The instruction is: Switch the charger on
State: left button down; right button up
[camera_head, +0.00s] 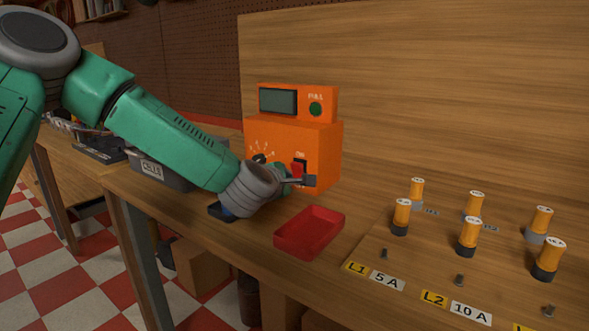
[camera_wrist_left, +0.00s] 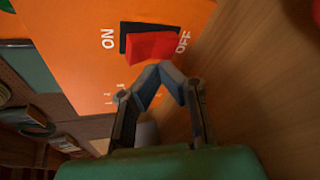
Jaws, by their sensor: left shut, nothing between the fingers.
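The orange charger (camera_head: 325,150) stands on the bench against the wooden back panel, with a grey screen, a round green lamp or button and a dial. Its red rocker switch (camera_head: 298,169) sits low on the front; it also shows in the left wrist view (camera_wrist_left: 152,46), in a black frame between the ON and OFF labels. The red part sits off-centre towards OFF; I cannot tell its exact tilt. My left gripper (camera_head: 304,181) is shut and empty, its fingertips (camera_wrist_left: 166,72) close to the switch near its OFF end. Contact is unclear. My right gripper is out of view.
An empty red tray (camera_head: 283,249) lies on the bench in front of the charger. A grey bin (camera_head: 160,172) stands left, partly behind my left arm. Several orange cylinders with black or grey bases stand on a board at right, with L1 5 A (camera_head: 375,276) and L2 10 A labels.

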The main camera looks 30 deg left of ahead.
pick_arm(q)
jog(key=shift+d+r, duration=0.1)
jog(key=shift+d, duration=0.1)
jog(key=shift+w+r, duration=0.1)
jog(key=shift+w, duration=0.05)
jog(key=shift+w+r, duration=0.15)
jog(key=shift+w+d+r+p, duration=0.1)
jog(key=shift+w+r+p, duration=0.05)
jog(key=shift+w+p, duration=0.25)
dwell(0.8)
jog(key=shift+s, duration=0.1)
jog(key=shift+s+f+b, duration=0.3)
jog(key=shift+s+f, duration=0.1)
jog(key=shift+s, duration=0.3)
jog(key=shift+s+a+f+b, duration=0.15)
jog(key=shift+s+f+b, duration=0.15)
jog(key=shift+s, duration=0.3)
jog(key=shift+s+a+f+b, duration=0.1)
jog(key=shift+s+f+b, duration=0.2)
jog(key=shift+s, duration=0.3)
jog(key=shift+s+f, duration=0.25)
jog(key=shift+s, duration=0.3)
jog(key=shift+s+f, duration=0.2)
jog(key=shift+s, duration=0.3)
